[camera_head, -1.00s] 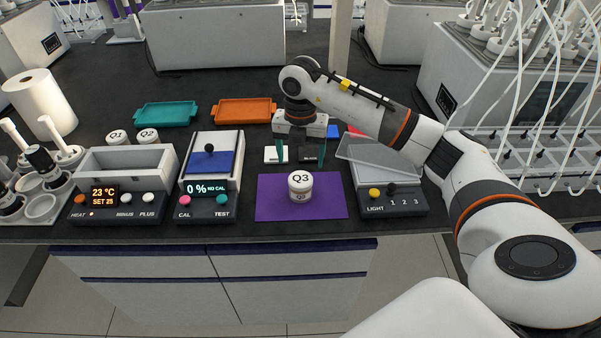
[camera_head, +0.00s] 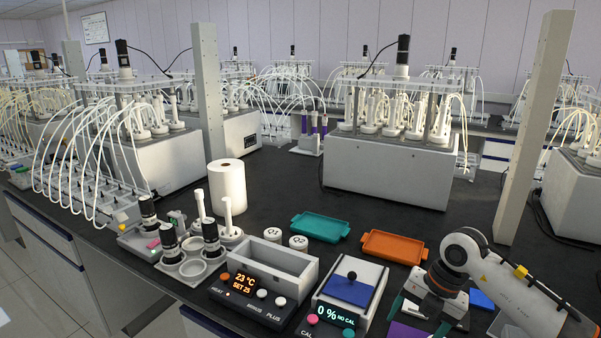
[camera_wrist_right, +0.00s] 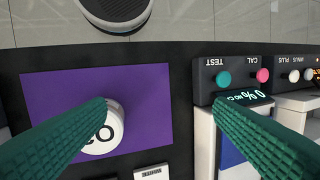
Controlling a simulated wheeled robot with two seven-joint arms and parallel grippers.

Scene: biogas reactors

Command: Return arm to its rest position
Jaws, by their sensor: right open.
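My right arm comes in from the right edge of the head view. Its right gripper (camera_head: 419,313) hangs over the bench at the lower right, beyond the box with the blue pad. In the right wrist view the teal fingers (camera_wrist_right: 160,105) are wide apart with nothing between their tips. The white Q3 jar (camera_wrist_right: 101,138) stands on the purple mat (camera_wrist_right: 150,95); the left finger covers part of it, and I cannot tell whether they touch. My left gripper is not in view.
The 0% NO CAL tester (camera_head: 350,293), the heater box (camera_head: 262,280), an orange tray (camera_head: 393,247) and a teal tray (camera_head: 320,227) stand near the gripper. A paper roll (camera_head: 228,188) and a grey post (camera_head: 533,130) rise from the bench. Dark bench behind the trays is clear.

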